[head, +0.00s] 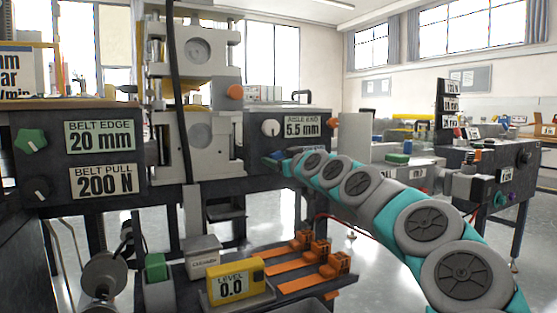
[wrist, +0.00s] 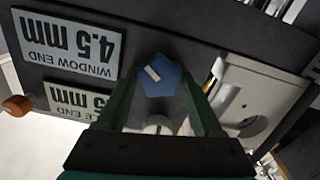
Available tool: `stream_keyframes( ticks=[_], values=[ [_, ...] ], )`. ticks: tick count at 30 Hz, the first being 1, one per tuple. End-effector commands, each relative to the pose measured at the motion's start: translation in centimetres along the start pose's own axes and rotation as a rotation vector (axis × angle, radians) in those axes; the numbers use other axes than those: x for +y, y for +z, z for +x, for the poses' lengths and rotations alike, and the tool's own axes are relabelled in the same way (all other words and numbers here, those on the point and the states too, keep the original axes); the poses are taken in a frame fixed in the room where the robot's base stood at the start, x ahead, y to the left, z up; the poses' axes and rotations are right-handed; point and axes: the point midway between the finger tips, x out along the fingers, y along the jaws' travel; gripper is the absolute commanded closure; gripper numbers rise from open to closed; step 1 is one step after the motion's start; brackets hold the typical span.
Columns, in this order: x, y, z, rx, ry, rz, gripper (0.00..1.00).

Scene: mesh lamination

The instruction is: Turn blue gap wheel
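The blue wheel (wrist: 160,76) is a faceted knob with a pale mark on its face, on a dark panel in the wrist view. My gripper (wrist: 161,82) has its two green fingers on either side of the wheel, with the tips close to its sides. I cannot tell whether the fingers touch it. In the head view my gripper (head: 276,163) is at the dark machine panel, below the 5.5 mm sign; the wheel is not clearly visible there. An upside-down sign (wrist: 68,42) beside the wheel reads WINDOW END 4.5 mm.
A white knob (wrist: 157,124) sits close to the blue wheel, partly hidden by my gripper. A metal housing (wrist: 250,95) stands right of the fingers. An orange knob (wrist: 17,104) is at far left. In the head view, orange clamps (head: 325,262) lie on a lower shelf.

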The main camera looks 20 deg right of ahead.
Motion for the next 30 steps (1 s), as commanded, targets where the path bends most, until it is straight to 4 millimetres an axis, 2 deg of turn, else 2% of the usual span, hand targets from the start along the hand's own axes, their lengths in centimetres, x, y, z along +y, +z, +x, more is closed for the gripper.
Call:
stream_keyframes(
  ticks=[2,17,23,30],
  values=[
    [0.01,0.0,0.0,0.0,0.0,0.0,0.42],
    [-0.02,-0.01,-0.01,0.0,0.0,0.0,0.98],
    [-0.01,0.0,-0.01,0.0,0.0,0.011,0.98],
    [0.08,0.04,0.0,-0.001,0.0,0.102,0.98]
  ],
)
